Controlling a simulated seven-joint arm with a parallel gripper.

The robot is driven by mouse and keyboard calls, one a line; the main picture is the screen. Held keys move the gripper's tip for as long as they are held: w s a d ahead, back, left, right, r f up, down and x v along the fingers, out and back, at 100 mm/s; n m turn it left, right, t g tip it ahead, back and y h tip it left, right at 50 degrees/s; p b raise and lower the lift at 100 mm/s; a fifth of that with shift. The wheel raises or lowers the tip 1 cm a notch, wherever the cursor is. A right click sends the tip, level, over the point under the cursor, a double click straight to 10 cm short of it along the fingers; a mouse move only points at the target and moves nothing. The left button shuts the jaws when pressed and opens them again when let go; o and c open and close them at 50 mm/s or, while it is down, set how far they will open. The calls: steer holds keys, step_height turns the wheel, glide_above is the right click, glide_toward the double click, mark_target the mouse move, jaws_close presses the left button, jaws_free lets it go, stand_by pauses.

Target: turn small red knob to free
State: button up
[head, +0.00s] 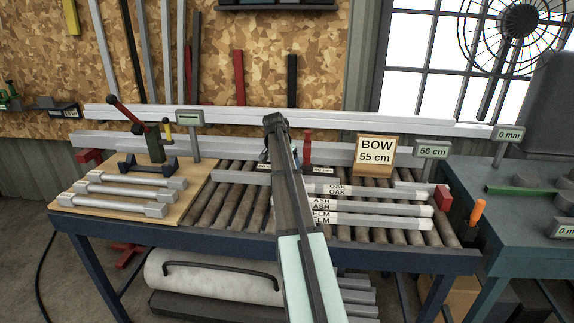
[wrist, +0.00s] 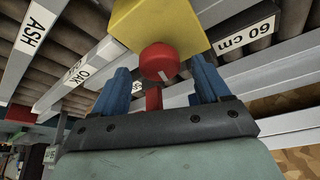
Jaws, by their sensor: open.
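The small red knob (wrist: 158,61) shows in the wrist view, round, with a short white mark on its face. It sits on the underside, as pictured, of a yellow block (wrist: 150,22). My gripper (wrist: 161,72) is open, with one blue finger on each side of the knob. Gaps show between the fingers and the knob, and I cannot tell how deep the knob lies between them. In the head view my arm hides the knob and most of the gripper, with a little blue showing beside the arm.
A "60 cm" label (wrist: 246,36) is on a rail beside the yellow block. Labelled bars (head: 375,207) lie on the rollers. A red upright handle (head: 307,147) stands right of my arm. A wooden board (head: 190,200) holds grey bars.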

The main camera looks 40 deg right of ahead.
steer(key=shift+w+d+f, duration=0.1)
steer(key=shift+d+f, duration=0.05)
steer(key=shift+f, duration=0.3)
steer(key=shift+c, duration=0.4)
steer(key=c, duration=1)
steer(key=shift+o, duration=0.2)
steer(key=shift+n+t+y, duration=0.4)
steer(key=shift+n+t, duration=0.1)
steer(key=shift+n, duration=1.1)
steer(key=o, duration=1)
steer(key=shift+o, duration=0.2)
steer(key=shift+r, duration=0.15)
steer(key=v, duration=1.3)
steer(key=shift+r, duration=0.3)
